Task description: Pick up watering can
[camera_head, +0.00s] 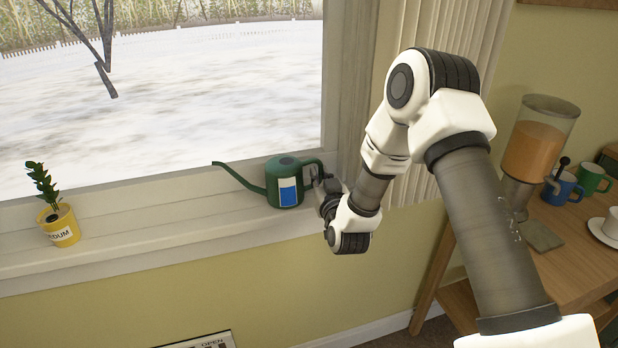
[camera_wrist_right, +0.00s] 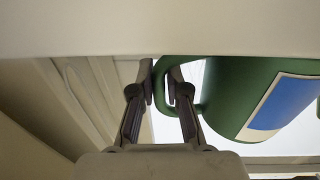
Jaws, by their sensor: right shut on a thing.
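A green watering can (camera_head: 272,180) with a blue and white label stands on the window sill in the head view, its long spout to the left and its handle to the right. It also shows large in the right wrist view (camera_wrist_right: 228,95). My right gripper (camera_head: 320,183) is at the handle side of the can. In the right wrist view, the two fingers of my right gripper (camera_wrist_right: 162,82) are shut on the green handle. The can looks upright and appears to rest on the sill. My left gripper is not in view.
A yellow pot with a plant (camera_head: 60,226) stands on the window sill (camera_head: 150,228) at the left. A wooden table (camera_head: 575,250) at the right bears a juice dispenser (camera_head: 535,145), a blue mug (camera_head: 562,188), a green mug (camera_head: 592,180) and a white cup. The sill between pot and can is clear.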

